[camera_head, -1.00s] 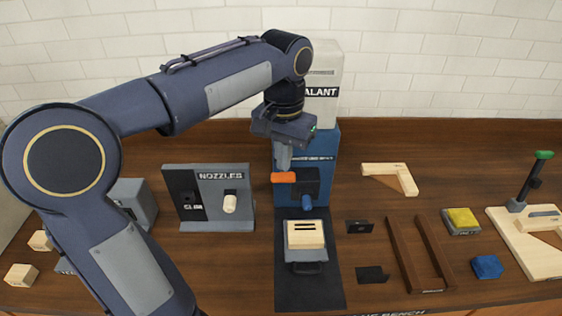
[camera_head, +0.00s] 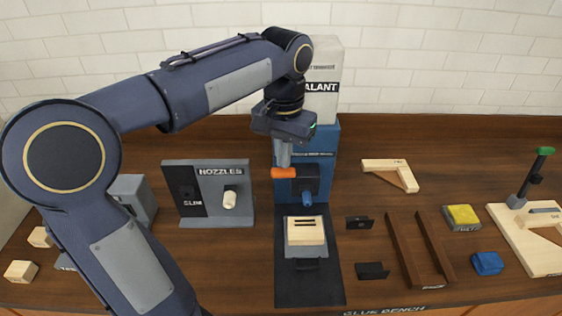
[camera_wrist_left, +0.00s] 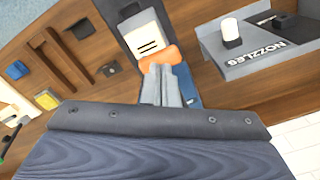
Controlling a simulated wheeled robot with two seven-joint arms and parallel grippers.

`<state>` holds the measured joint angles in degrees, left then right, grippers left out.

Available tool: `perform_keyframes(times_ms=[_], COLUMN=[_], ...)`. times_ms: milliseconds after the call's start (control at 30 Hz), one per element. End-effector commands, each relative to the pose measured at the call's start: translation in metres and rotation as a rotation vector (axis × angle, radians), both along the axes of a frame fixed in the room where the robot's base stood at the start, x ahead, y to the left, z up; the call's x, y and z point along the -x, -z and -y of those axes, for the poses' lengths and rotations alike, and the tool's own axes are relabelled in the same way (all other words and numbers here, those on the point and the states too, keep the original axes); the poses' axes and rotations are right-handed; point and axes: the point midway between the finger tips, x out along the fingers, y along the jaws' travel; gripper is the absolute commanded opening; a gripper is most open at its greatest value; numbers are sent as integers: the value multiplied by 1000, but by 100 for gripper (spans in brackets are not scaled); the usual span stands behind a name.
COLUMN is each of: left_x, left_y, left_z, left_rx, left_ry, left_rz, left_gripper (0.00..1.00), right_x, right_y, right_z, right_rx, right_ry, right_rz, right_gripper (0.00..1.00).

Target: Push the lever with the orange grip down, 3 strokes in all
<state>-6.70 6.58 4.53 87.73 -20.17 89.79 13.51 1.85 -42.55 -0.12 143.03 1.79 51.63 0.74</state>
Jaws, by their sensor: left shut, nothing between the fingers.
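The orange grip (camera_head: 284,173) sits at the end of the lever on the blue sealant dispenser (camera_head: 318,150), at the middle of the bench. My left gripper (camera_head: 284,163) points down with its fingers shut and empty, its tips right at the top of the orange grip. In the left wrist view the shut fingertips (camera_wrist_left: 166,72) overlap the orange grip (camera_wrist_left: 158,57); whether they press on it I cannot tell. A blue nozzle (camera_head: 307,199) hangs below the dispenser's dark head. A pale wooden block with dark slots (camera_head: 306,231) lies under it. My right gripper is out of view.
A grey nozzle board (camera_head: 216,213) with a white nozzle (camera_head: 230,197) stands left of the dispenser. Right of it lie dark brackets (camera_head: 359,222), brown rails (camera_head: 404,250), a yellow-topped block (camera_head: 462,217), a blue block (camera_head: 487,263) and a clamp with a green knob (camera_head: 544,151).

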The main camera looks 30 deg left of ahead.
Motion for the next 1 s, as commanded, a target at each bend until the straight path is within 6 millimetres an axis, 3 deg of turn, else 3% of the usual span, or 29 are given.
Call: perform_keyframes(times_ms=[1000], left_x=[0], left_y=[54], left_z=[0], left_rx=[0], left_ry=[-1], left_rz=[-1], left_gripper=[0], right_x=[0], right_y=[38], right_z=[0], right_rx=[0], right_ry=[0], right_rz=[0], right_gripper=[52])
